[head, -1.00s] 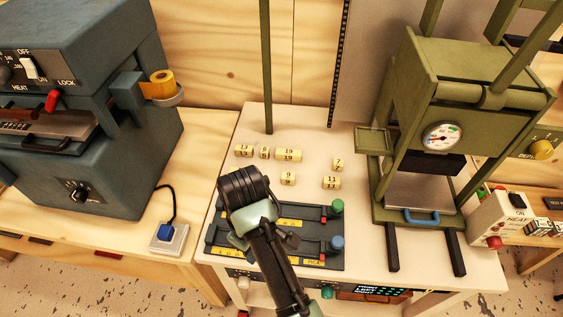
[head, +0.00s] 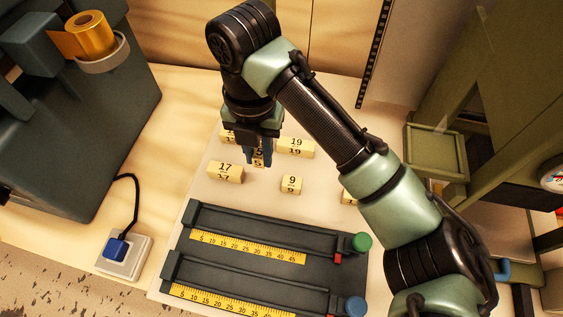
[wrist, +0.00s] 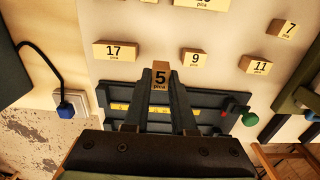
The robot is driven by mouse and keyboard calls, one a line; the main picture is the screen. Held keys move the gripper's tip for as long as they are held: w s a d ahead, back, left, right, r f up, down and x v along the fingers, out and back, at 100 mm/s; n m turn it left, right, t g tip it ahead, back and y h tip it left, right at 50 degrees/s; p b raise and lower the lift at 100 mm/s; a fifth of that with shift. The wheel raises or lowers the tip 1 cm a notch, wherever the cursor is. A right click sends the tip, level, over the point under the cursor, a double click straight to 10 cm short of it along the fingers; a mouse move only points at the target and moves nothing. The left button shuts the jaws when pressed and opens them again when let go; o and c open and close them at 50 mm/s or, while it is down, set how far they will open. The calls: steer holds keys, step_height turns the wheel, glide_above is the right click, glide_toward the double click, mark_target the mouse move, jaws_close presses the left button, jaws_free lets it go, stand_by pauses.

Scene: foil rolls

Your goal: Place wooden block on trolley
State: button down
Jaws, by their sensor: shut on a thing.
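My gripper (head: 259,150) points down among the wooden blocks on the pale tabletop (head: 320,215) and is shut on the small wooden block marked 5 (head: 258,159). In the wrist view the block (wrist: 160,76) sits between the two fingertips. Whether it touches the tabletop, I cannot tell. Other blocks stand close by: 17 (head: 225,173) to the left, 19 (head: 296,147) to the right, 9 (head: 291,184) in front. Another block behind my gripper is mostly hidden. I cannot make out for sure which part is the trolley.
A dark gauge with two yellow rulers (head: 248,248) and green and blue knobs lies in front of the blocks. A green press (head: 435,150) stands at the right. A dark machine with an orange tape roll (head: 90,35) stands left, beside a blue-plugged socket (head: 122,250).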

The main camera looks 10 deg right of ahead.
mark_target(258, 157)
step_height(258, 157, down, 3)
steer(key=shift+s+f, duration=0.1)
steer(key=shift+s, duration=0.05)
steer(key=shift+f+b, duration=0.3)
steer(key=shift+f, duration=2.05)
steer(key=shift+f, duration=0.1)
steer(key=c, duration=0.7)
jaws_free()
steer(key=shift+c, duration=0.2)
step_height(258, 157, up, 12)
steer(key=shift+r+p, duration=0.15)
steer(key=shift+p, duration=0.7)
